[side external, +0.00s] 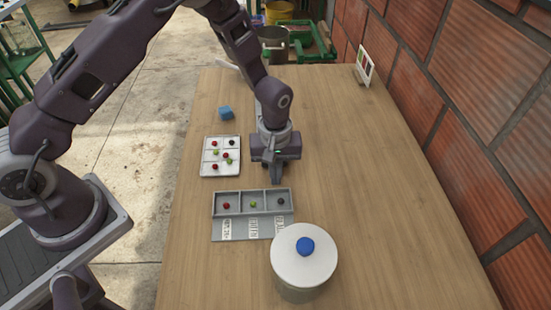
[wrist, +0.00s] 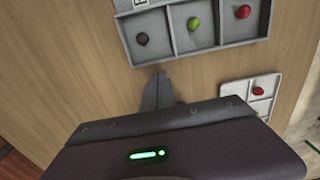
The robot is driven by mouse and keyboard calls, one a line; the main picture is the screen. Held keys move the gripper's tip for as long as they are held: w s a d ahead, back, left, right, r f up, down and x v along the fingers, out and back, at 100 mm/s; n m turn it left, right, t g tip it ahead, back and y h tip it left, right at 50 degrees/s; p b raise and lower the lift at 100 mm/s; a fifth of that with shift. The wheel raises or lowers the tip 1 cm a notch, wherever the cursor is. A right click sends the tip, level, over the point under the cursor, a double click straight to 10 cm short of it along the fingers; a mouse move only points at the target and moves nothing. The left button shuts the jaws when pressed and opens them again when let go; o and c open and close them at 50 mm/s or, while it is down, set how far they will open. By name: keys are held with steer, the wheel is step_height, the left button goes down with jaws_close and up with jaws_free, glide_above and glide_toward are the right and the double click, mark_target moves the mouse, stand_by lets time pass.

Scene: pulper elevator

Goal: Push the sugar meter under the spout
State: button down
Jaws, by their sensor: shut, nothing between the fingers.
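I cannot pick out a sugar meter or a spout for certain in either view. My gripper (side external: 276,180) points down over the wooden table, shut and empty, just behind the right end of a grey three-compartment tray (side external: 238,232). In the wrist view, the closed fingers (wrist: 157,90) are beside that tray (wrist: 180,57), near the compartment with the dark berry (wrist: 142,39). How high the fingertips are above the table is hard to tell.
A white sorting tray (side external: 205,158) with several berries lies left of my gripper, with a blue block (side external: 225,113) behind it. A white-lidded pot (side external: 290,265) stands in front. A card stand (side external: 364,66) is by the brick wall (side external: 470,150). The table's right side is clear.

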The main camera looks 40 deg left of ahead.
steer(key=shift+w+a, duration=1.45)
steer(key=w+a, duration=0.4)
steer(key=shift+w+a, duration=0.2)
steer(key=shift+w, duration=0.05)
